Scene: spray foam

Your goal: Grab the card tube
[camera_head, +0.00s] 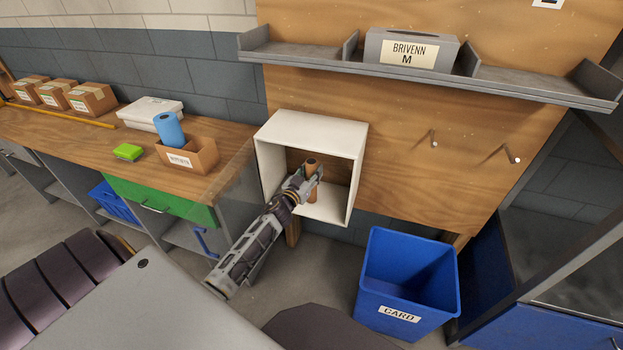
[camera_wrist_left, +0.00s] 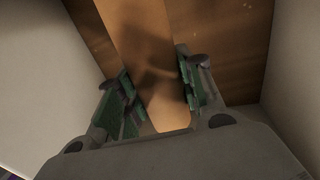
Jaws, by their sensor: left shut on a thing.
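The brown card tube (camera_head: 311,167) stands upright inside a white open-fronted box (camera_head: 314,128) on the wooden wall panel. My left gripper (camera_head: 306,184) reaches into the box and is shut on the tube, with a finger on each side of it. In the left wrist view the tube (camera_wrist_left: 150,60) runs between the two green-padded fingers of the left gripper (camera_wrist_left: 160,98). The tube's lower end is partly hidden by the gripper. My right gripper is not in view.
White box walls stand close on both sides of the gripper. A blue bin marked CARD (camera_head: 400,314) stands on the floor at right. A workbench (camera_head: 60,128) at left holds cartons and a blue roll (camera_head: 169,129). A grey shelf (camera_head: 430,78) hangs above.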

